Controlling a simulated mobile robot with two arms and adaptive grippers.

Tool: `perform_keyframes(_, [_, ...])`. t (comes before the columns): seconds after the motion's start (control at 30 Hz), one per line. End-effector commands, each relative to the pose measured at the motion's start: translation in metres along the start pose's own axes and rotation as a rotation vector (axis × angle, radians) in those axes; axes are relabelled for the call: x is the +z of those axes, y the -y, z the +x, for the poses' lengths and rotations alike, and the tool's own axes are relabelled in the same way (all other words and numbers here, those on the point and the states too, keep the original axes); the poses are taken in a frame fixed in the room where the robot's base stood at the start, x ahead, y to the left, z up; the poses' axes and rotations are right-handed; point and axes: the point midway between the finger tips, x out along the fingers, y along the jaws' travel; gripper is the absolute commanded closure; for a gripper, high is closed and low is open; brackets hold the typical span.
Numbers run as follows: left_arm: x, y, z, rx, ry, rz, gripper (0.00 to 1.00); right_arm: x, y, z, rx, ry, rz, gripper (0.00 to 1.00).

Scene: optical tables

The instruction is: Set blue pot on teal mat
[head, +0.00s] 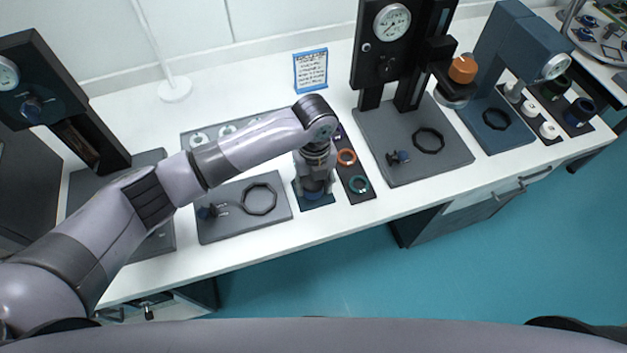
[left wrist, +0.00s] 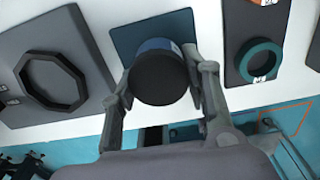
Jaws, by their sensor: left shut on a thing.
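My left gripper (head: 315,181) points down over the teal mat (head: 327,200) at the table's front edge. It is shut on the blue pot (head: 312,189), mostly hidden by the gripper in the head view. In the left wrist view the pot (left wrist: 158,74) has a black round top and a blue side, with the fingers on either side of it. The teal mat (left wrist: 126,36) shows behind and around it. The pot is over the mat; I cannot tell whether it touches it. My right gripper is not in view.
A grey plate with a black octagonal ring (head: 261,199) lies left of the mat. A dark strip with orange and teal rings (head: 358,184) lies close on the right. A gauge stand (head: 405,60) rises further right. A blue sign (head: 311,71) stands behind.

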Motion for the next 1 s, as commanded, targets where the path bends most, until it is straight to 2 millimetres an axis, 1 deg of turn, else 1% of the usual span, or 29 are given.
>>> perform_keyframes(0.23, [0.000,0.000,0.003,0.000,0.000,0.000,0.86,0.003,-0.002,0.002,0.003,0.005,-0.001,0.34])
perform_keyframes(0.27, [0.000,0.000,0.003,0.000,0.000,0.000,0.56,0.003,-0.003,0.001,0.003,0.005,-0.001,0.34])
perform_keyframes(0.53, [0.000,0.000,0.002,0.000,-0.001,0.000,0.38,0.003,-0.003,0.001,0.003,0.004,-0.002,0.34])
perform_keyframes(0.83, [0.000,0.000,0.001,0.000,0.000,0.000,0.37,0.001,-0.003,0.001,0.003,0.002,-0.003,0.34])
perform_keyframes(0.9, [0.000,0.000,-0.002,-0.001,0.000,0.000,0.37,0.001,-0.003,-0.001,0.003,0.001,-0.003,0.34])
perform_keyframes(1.0, [0.001,0.001,-0.012,-0.003,0.001,0.000,0.37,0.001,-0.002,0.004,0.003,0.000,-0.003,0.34])
